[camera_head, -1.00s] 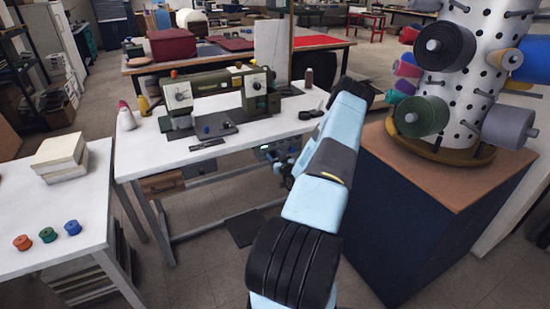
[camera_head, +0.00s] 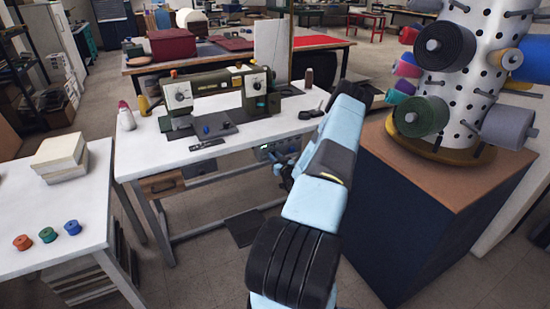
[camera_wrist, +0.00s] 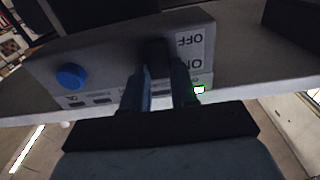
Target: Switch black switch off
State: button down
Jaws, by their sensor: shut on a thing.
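The black switch (camera_wrist: 156,52) sticks out of a grey control box (camera_wrist: 105,55) in the wrist view. My gripper (camera_wrist: 160,75) is shut on it, one finger on each side, hiding part of it. The switch's exact position is hard to tell. In the head view my gripper (camera_head: 281,172) is small and dark below the front edge of the sewing table, at the control box (camera_head: 281,150).
A blue knob (camera_wrist: 71,76) is on the same box. The white sewing table (camera_head: 235,139) carries a green sewing machine (camera_head: 215,95). A dark cabinet (camera_head: 425,215) with a spool rack stands close to the right of my arm. A side table (camera_head: 40,205) is at left.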

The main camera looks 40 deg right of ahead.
jog(key=shift+f+t+h, duration=0.3)
jog(key=shift+t, duration=0.7)
jog(key=c, duration=0.9)
grip_release()
jog(key=shift+s, duration=0.1)
jog(key=v, duration=1.3)
jog(key=shift+s+f, duration=0.15)
jog(key=shift+s, duration=0.2)
jog(key=shift+w, duration=0.1)
